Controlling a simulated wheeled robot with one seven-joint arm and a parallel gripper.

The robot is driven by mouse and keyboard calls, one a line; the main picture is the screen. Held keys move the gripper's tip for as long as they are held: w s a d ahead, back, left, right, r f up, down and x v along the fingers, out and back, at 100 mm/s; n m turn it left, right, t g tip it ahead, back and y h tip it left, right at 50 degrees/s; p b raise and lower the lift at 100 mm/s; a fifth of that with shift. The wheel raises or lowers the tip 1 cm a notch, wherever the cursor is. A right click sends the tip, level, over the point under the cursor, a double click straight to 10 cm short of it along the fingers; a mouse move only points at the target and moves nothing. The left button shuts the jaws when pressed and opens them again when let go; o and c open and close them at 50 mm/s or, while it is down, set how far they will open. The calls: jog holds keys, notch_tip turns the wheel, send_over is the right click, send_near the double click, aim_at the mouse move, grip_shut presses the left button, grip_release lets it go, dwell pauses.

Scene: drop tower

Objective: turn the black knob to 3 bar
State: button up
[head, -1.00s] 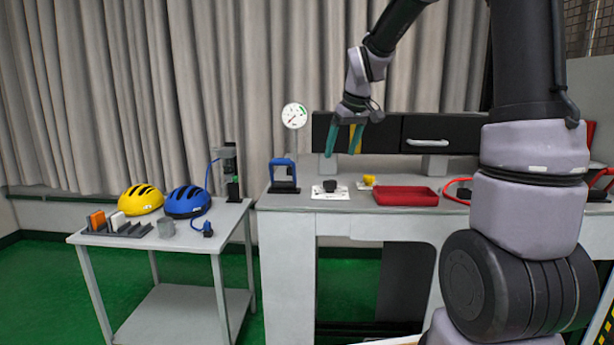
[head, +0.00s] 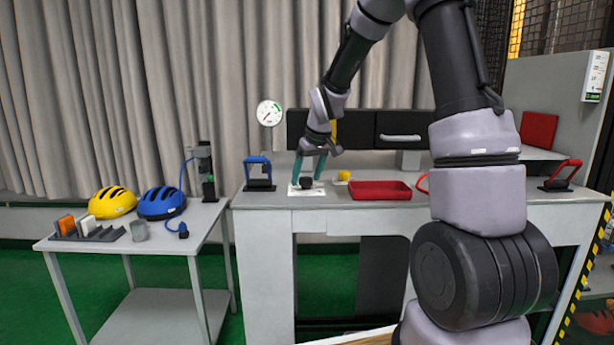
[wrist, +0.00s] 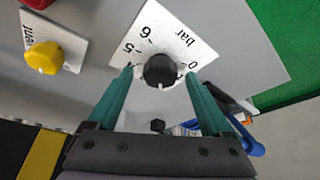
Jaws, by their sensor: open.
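The black knob (head: 306,183) sits on a white scale plate (head: 293,191) on the grey bench. In the wrist view the knob (wrist: 160,70) shows a pale mark on its lower edge, and the plate (wrist: 150,38) shows "bar", 0, 5 and 6; the rest of the scale is hidden. My gripper (head: 308,177) points down over the knob, its teal fingers open on either side of it. Whether the fingers touch the knob I cannot tell. A round white gauge (head: 270,113) with a needle stands behind; its reading is too small to tell.
A yellow knob (head: 344,175) and a red tray (head: 380,190) are right of the black knob. A blue-handled device (head: 259,172) stands to its left. A side table with a yellow helmet (head: 112,202) and a blue helmet (head: 160,202) is farther left.

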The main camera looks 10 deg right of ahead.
grip_shut()
jog(key=m, duration=0.1)
jog(key=m+h, duration=0.1)
jog(key=shift+a+m, duration=0.2)
jog(key=shift+m, duration=0.1)
jog(key=shift+m+h, duration=1)
jog(key=shift+m, duration=1.6)
grip_release()
